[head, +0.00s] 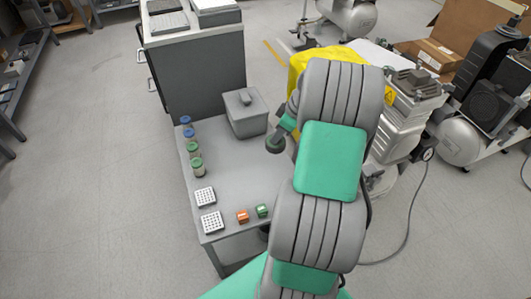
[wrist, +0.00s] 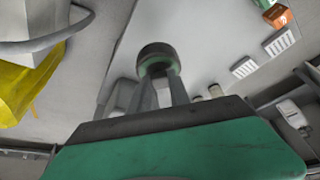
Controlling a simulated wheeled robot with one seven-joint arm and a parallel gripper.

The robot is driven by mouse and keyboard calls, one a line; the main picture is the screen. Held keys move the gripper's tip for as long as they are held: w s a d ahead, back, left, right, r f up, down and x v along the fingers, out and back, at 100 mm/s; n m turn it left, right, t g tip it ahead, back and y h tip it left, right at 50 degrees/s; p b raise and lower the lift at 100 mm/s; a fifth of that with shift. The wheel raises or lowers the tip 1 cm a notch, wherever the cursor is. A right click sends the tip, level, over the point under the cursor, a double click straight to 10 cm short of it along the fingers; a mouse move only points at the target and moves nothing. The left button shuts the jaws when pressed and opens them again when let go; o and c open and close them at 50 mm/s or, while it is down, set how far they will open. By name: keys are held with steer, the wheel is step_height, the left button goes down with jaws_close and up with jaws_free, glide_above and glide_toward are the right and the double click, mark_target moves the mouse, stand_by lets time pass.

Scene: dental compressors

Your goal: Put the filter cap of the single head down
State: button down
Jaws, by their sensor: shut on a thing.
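The filter cap (head: 275,144) is a small dark round piece, seen above the right part of the grey table (head: 235,165) in the head view. My gripper (head: 283,133) is shut on it, and my arm comes in from the right. In the wrist view the cap (wrist: 156,56) sits between the two fingertips of my gripper (wrist: 158,74), with the table top behind it. I cannot tell exactly how high it is above the table. A silver compressor (head: 400,115), possibly the single head, stands right of the table, partly hidden by my arm.
A grey lidded box (head: 245,112) stands at the table's back. Several jars with blue and green lids (head: 194,148) line the left edge. White racks (head: 211,221), an orange box (head: 242,216) and a green box (head: 262,211) are in front. The table's middle is clear. Something yellow (head: 299,63) lies behind my arm.

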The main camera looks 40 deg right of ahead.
mark_target(267, 142)
steer(key=a+f, duration=0.1)
steer(key=w+a+f, duration=0.1)
steer(key=f, duration=0.1)
steer(key=w+f+b, duration=0.1)
steer(key=f, duration=0.1)
steer(key=shift+w+a, duration=0.2)
steer(key=shift+a, duration=0.2)
steer(key=x, duration=0.1)
steer(key=b+x, duration=0.1)
steer(key=x, duration=0.1)
steer(key=shift+s+b, duration=0.3)
steer(key=shift+d+f, duration=0.1)
steer(key=shift+f, duration=0.2)
steer(key=shift+f, duration=0.1)
steer(key=shift+f, duration=0.15)
steer(key=c, duration=1.2)
jaws_free()
steer(key=shift+c, duration=0.2)
